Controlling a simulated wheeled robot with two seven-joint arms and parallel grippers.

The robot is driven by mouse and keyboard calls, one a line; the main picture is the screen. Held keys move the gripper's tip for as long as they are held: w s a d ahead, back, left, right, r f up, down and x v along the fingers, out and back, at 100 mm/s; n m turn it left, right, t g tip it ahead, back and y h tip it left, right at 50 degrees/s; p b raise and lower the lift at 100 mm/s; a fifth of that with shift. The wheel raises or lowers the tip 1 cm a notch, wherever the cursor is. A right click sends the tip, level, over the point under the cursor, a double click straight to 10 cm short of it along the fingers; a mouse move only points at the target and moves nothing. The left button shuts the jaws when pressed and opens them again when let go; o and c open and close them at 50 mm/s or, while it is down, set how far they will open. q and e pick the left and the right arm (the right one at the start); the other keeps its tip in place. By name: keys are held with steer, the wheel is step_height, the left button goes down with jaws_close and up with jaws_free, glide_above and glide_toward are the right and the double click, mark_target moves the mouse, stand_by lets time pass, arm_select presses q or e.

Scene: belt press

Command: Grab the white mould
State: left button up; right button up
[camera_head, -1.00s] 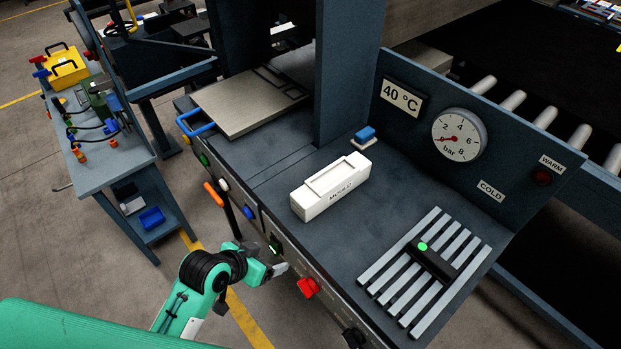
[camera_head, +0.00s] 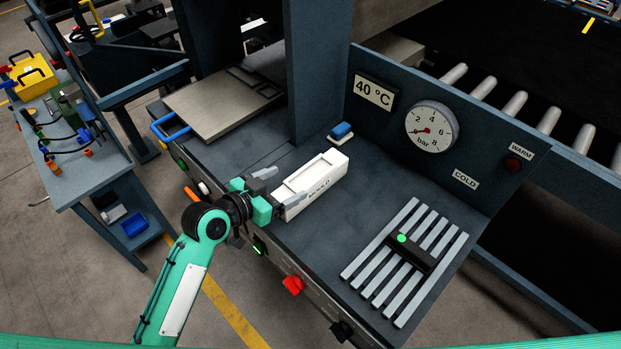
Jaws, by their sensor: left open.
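The white mould (camera_head: 318,187) is a long block with a recessed top and the word MOULD on its side. It lies on the dark machine top, left of the slatted rack. My left gripper (camera_head: 279,188) is at the mould's near left end, with its fingers open. One finger shows by the far side of that end and the other by the near side. I cannot tell whether either finger touches the mould. My right gripper is not in view.
A slatted rack (camera_head: 404,262) with a dark block and green light lies to the right. A blue-topped piece (camera_head: 341,131) sits behind the mould. An upright blue column (camera_head: 316,70) and a gauge panel (camera_head: 432,128) stand behind. Buttons line the front edge.

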mark_target(319, 169)
arm_select(q)
steer(key=x, duration=0.2)
steer(key=shift+w+d, duration=0.15)
steer(key=shift+w+d+p, duration=0.1)
steer(key=shift+d+p, duration=0.05)
steer(key=shift+p, duration=0.3)
steer(key=p+x, duration=0.2)
steer(key=x, duration=0.2)
steer(key=shift+d+f, duration=0.15)
steer(key=shift+d, duration=0.05)
steer(key=shift+w+d+f, duration=0.1)
steer(key=shift+d+f, duration=0.1)
steer(key=shift+f, duration=0.05)
steer(key=shift+r, duration=0.1)
steer(key=c, duration=1.5)
steer(key=shift+o, duration=0.2)
steer(key=shift+r, duration=0.1)
